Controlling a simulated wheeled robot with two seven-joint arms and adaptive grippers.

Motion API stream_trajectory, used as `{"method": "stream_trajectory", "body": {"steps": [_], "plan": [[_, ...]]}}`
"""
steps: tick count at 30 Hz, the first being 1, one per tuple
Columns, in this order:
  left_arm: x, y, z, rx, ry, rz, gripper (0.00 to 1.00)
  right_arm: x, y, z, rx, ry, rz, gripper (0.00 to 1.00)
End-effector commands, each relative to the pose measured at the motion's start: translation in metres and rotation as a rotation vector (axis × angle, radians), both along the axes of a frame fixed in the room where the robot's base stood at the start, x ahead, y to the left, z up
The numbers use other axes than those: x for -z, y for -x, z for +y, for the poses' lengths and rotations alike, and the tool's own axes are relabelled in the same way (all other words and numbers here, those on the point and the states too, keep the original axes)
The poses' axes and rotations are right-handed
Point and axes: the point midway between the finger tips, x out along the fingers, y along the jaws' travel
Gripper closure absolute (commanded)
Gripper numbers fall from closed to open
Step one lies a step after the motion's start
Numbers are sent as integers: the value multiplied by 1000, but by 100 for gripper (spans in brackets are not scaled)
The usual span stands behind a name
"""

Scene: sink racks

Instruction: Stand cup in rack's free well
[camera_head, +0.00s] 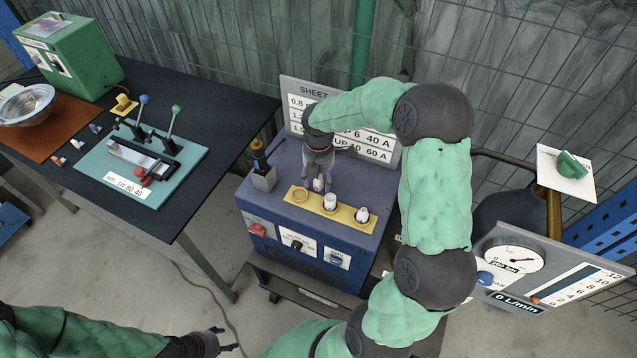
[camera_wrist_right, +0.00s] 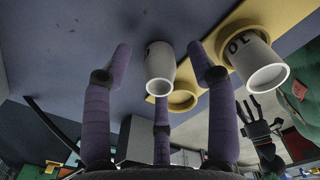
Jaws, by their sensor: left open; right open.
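A white cup (camera_head: 318,185) stands on the blue cabinet top just behind the yellow rack (camera_head: 346,211). My right gripper (camera_head: 319,178) is over it with fingers open around it. In the right wrist view this cup (camera_wrist_right: 160,68) sits between the spread purple fingers (camera_wrist_right: 159,55), with gaps on both sides and dark marking on its side. The rack's left well (camera_head: 299,195) is empty; it also shows in the wrist view (camera_wrist_right: 182,101). The middle well holds a white cup (camera_head: 330,202), and the right well another (camera_head: 362,214). My left gripper (camera_head: 218,344) is open and empty, low in the head view.
A dark bottle-like item in a grey holder (camera_head: 264,179) stands left of the rack on the cabinet. A sign board (camera_head: 300,100) rises behind. A gauge panel (camera_head: 525,262) stands at right. The dark table (camera_head: 215,140) at left carries a teal lever fixture (camera_head: 180,180).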

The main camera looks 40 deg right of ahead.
Motion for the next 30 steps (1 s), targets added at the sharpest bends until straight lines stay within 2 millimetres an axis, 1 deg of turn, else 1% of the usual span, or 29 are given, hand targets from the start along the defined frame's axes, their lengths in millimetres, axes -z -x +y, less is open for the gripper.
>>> {"method": "stream_trajectory", "body": {"steps": [3,4,5,6,8,9,13,14,23,26,30], "plan": [[-1,0,0,0,0,0,45,-1,0,0,0,0,-1,42],[-1,0,0,0,0,0,45,-1,0,0,0,0,-1,45],[-1,0,0,0,0,0,45,-1,0,0,0,0,-1,53],[-1,0,0,0,0,0,45,-1,0,0,0,0,-1,64],[-1,0,0,0,0,0,45,-1,0,0,0,0,-1,81],[-1,0,0,0,0,0,45,-1,0,0,0,0,0,92],[-1,0,0,0,0,0,45,-1,0,0,0,0,0,93],[-1,0,0,0,0,0,45,-1,0,0,0,1,-1,97],[-2,0,0,0,0,0,45,-4,0,0,0,1,-1,97],[-3,0,0,0,0,0,45,-11,-1,0,0,2,-2,97],[-8,0,0,0,0,0,45,-27,-1,0,0,3,-3,97]]}}
